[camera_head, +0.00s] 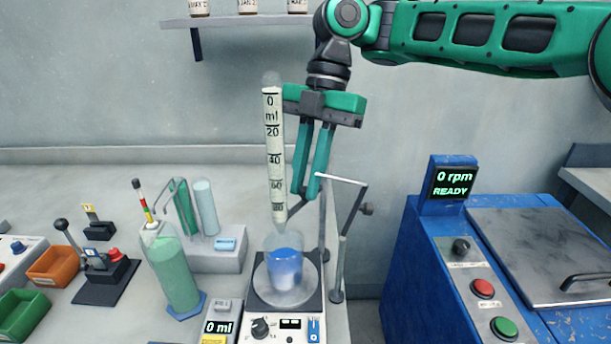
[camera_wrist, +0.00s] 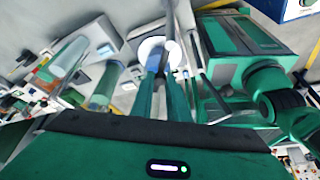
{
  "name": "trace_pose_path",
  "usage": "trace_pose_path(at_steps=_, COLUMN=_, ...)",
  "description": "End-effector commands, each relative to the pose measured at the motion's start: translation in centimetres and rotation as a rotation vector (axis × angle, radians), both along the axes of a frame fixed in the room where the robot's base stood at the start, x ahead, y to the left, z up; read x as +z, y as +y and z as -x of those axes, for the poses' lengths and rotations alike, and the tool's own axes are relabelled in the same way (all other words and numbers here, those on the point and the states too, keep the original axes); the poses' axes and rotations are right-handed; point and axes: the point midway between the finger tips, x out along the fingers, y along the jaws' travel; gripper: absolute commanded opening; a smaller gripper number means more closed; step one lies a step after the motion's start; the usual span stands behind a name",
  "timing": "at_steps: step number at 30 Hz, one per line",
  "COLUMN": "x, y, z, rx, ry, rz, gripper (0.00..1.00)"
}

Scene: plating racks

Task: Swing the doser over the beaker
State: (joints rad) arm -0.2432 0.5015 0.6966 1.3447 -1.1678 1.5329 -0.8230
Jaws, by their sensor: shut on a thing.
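The doser (camera_head: 274,155) is a tall white graduated tube with a pointed lower tip, marked in ml. It stands upright in the head view, its tip just above the beaker (camera_head: 284,266). The beaker is clear with blue contents and sits on the round plate of a stirrer (camera_head: 289,297). My gripper (camera_head: 305,192) points down just right of the doser and is shut on what looks like the doser's thin arm (camera_head: 297,211). In the wrist view my gripper's fingers (camera_wrist: 163,82) meet near the white round plate (camera_wrist: 155,50). The exact grip point is small and partly hidden.
A bent metal rod on a stand (camera_head: 343,235) rises right of the stirrer. A green cylinder (camera_head: 172,268) and a rack with tubes (camera_head: 212,250) stand left. A blue machine (camera_head: 402,270) with a READY display is at the right. A readout (camera_head: 218,327) shows 0 ml.

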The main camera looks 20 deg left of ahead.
Motion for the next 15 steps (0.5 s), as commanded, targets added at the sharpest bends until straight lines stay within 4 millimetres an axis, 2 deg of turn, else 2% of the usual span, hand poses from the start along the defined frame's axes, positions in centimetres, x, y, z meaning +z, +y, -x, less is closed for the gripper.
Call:
trace_pose_path(at_steps=8, x=0.17, y=-0.03, z=-0.14, rx=-0.003, ry=-0.004, rz=-0.001, gripper=0.0)
trace_pose_path(at_steps=9, x=0.16, y=-0.02, z=-0.13, rx=-0.003, ry=-0.004, rz=-0.001, gripper=0.24)
trace_pose_path(at_steps=10, x=0.16, y=-0.02, z=-0.12, rx=-0.003, ry=-0.004, rz=-0.001, gripper=0.31)
trace_pose_path(at_steps=15, x=0.1, y=0.01, z=-0.05, rx=-0.002, ry=-0.002, rz=-0.001, gripper=0.34)
